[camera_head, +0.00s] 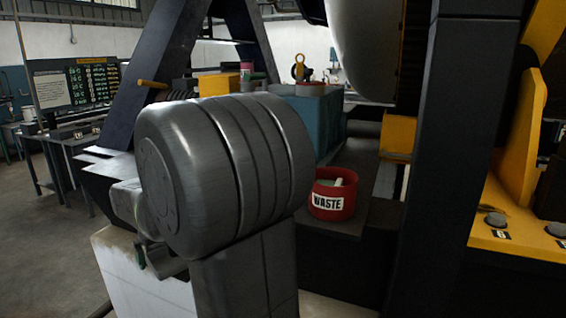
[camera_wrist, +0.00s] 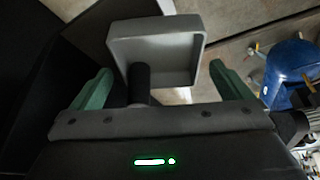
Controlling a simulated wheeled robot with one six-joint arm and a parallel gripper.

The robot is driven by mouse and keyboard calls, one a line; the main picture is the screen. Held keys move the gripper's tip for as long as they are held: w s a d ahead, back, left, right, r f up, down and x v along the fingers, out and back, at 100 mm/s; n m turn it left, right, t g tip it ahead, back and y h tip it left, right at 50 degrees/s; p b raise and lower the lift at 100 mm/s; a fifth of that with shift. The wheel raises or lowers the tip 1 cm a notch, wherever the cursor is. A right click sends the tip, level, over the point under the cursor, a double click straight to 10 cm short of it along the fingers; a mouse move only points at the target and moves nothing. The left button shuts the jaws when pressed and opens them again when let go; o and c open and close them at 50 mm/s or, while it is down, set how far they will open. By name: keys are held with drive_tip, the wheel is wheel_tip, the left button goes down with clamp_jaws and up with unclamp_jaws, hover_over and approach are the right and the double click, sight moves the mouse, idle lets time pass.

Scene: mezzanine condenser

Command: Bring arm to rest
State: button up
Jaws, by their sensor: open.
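My gripper (camera_wrist: 160,75) shows in the wrist view with its two green fingers wide apart and nothing gripped. Beyond the fingers is a grey, square, shallow box-like piece with a short black post in front of it; I cannot tell whether these touch the fingers. In the head view my large dark arm joint fills the middle, and the gripper cannot be made out clearly behind and beside it.
A red waste bin (camera_head: 333,197) stands on a dark ledge right of my arm. A dark upright post (camera_head: 447,150) and yellow machine parts (camera_head: 510,215) stand further right. A bench (camera_head: 75,142) and board (camera_head: 80,85) are at left. A blue rounded object (camera_wrist: 290,72) lies right in the wrist view.

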drive_tip(key=shift+a+b, duration=0.1)
drive_tip(key=shift+b, duration=0.2)
drive_tip(key=shift+s+d, duration=1)
drive_tip(key=shift+d, duration=0.05)
drive_tip(key=shift+r, duration=0.1)
